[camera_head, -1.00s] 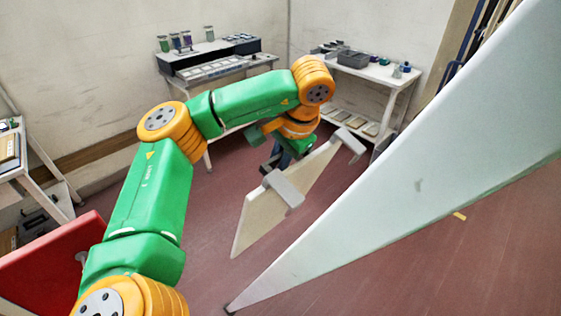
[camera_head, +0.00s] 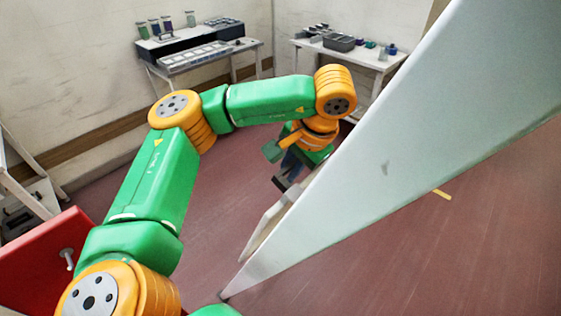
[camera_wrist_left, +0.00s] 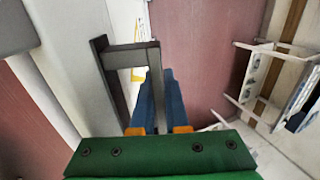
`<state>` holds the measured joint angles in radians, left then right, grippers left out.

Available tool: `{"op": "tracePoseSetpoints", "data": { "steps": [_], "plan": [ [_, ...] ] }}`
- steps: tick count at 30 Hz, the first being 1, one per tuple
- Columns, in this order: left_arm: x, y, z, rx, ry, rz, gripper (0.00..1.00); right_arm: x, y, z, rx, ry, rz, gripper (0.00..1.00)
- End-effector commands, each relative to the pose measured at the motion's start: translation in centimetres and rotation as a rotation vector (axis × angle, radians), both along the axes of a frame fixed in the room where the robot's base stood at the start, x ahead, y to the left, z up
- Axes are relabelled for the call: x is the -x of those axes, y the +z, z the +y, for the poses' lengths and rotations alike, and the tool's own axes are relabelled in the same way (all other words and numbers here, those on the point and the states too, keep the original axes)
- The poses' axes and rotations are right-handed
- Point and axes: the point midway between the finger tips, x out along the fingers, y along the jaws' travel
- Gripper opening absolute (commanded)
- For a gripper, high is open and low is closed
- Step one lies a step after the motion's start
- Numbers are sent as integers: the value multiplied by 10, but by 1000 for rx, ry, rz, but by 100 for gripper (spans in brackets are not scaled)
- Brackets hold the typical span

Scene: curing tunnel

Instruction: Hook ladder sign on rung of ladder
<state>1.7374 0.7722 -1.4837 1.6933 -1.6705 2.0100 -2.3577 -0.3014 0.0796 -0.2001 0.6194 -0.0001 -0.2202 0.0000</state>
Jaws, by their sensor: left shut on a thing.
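The ladder sign (camera_head: 262,226) is a thin pale board, mostly hidden behind a broad slanted pale rail (camera_head: 400,150) that looks like the ladder's side. No rung can be made out in the head view. My left gripper (camera_head: 283,183) is behind the rail's left edge. In the left wrist view, its blue fingers (camera_wrist_left: 154,100) are shut at a grey hook bracket (camera_wrist_left: 129,57) of the sign. The sign's white face with yellow print (camera_wrist_left: 137,40) shows beyond. I cannot tell whether the sign touches the ladder. My right gripper is not in view.
A bench (camera_head: 210,62) with jars and trays stands along the back left wall. A white table (camera_head: 368,58) with a grey bin and small jars stands at the back right. Clear reddish floor (camera_head: 205,225) lies between my arm and the rail.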

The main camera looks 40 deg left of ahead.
Motion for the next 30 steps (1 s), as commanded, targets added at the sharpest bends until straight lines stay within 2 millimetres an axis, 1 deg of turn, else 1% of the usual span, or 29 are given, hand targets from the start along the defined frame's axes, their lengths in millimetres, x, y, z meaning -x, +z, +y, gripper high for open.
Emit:
{"op": "tracePoseSetpoints", "data": {
  "steps": [5, 6, 19, 24, 30],
  "plan": [
    [1, -3, -11, 0, -1, -1, 0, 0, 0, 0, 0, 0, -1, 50],
    [1, -7, -11, 0, 1, 0, 0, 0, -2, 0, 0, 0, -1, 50],
    [0, -35, 0, 0, 2, -1, 0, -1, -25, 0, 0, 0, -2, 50],
    [0, -40, 2, 0, 1, 0, 0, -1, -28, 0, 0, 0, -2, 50],
    [0, -40, 3, 0, 1, 0, 0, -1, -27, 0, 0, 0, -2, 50]
  ]
}}
